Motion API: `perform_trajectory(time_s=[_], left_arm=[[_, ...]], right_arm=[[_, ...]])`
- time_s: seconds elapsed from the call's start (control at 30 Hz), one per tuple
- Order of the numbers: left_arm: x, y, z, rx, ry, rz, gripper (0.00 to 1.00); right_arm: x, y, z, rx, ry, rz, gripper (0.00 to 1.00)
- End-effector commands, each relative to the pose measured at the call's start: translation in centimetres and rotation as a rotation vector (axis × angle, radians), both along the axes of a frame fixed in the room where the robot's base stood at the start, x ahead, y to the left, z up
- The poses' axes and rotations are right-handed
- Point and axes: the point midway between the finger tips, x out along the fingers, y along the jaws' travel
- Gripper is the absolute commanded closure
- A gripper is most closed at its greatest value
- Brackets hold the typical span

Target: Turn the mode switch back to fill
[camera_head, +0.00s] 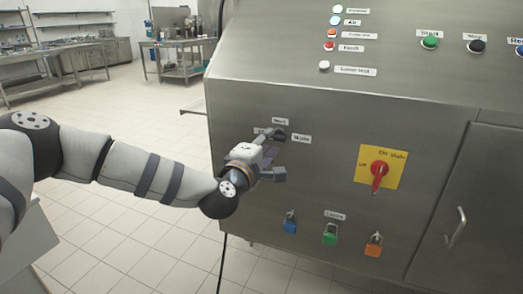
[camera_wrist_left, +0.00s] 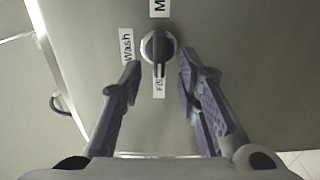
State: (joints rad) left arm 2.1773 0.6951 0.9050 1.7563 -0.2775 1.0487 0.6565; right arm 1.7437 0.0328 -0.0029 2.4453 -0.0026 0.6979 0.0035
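The mode switch is a black knob (camera_wrist_left: 157,46) on the steel panel, with a Wash label (camera_wrist_left: 126,45) to its left and a Fill label (camera_wrist_left: 159,87) below it in the left wrist view. Its handle lies nearly upright in that view, in line with the Fill label. In the head view the knob (camera_head: 280,136) is partly covered by a finger. My left gripper (camera_head: 277,153) is open in front of the panel. In the wrist view its fingers (camera_wrist_left: 159,76) stand apart on either side of the knob's lower end, with gaps visible. My right gripper is not in view.
A red main switch on a yellow plate (camera_head: 392,168) sits to the right of my left gripper. Blue (camera_head: 290,222), green (camera_head: 330,234) and orange (camera_head: 374,244) padlocks hang below. Start and other buttons (camera_head: 430,42) are on the sloped panel above. The tiled floor (camera_head: 120,130) at left is open.

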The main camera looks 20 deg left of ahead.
Motion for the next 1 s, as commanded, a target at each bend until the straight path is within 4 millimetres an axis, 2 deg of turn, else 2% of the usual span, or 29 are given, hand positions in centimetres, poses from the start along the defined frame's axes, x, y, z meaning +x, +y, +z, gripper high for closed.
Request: perform_trajectory(time_s=[0.2,0.4,0.53,0.9,0.97,1.0], left_arm=[[-6.0,0.2,-0.1,-0.004,0.004,-0.002,0.70],[-9.7,0.4,-0.1,-0.002,0.003,0.000,0.70],[-10.5,0.4,0.0,-0.002,0.002,0.000,0.70],[-10.5,0.4,-0.1,-0.001,0.002,-0.001,0.70],[-10.7,0.0,-0.5,0.008,0.016,-0.011,0.70],[-11.0,-0.7,-1.4,0.028,0.043,-0.032,0.70]], right_arm=[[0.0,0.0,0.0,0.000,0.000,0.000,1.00],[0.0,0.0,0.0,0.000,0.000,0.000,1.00],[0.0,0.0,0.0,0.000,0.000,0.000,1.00],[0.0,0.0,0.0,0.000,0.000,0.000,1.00],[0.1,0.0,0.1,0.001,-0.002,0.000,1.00],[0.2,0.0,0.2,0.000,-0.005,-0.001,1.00]])
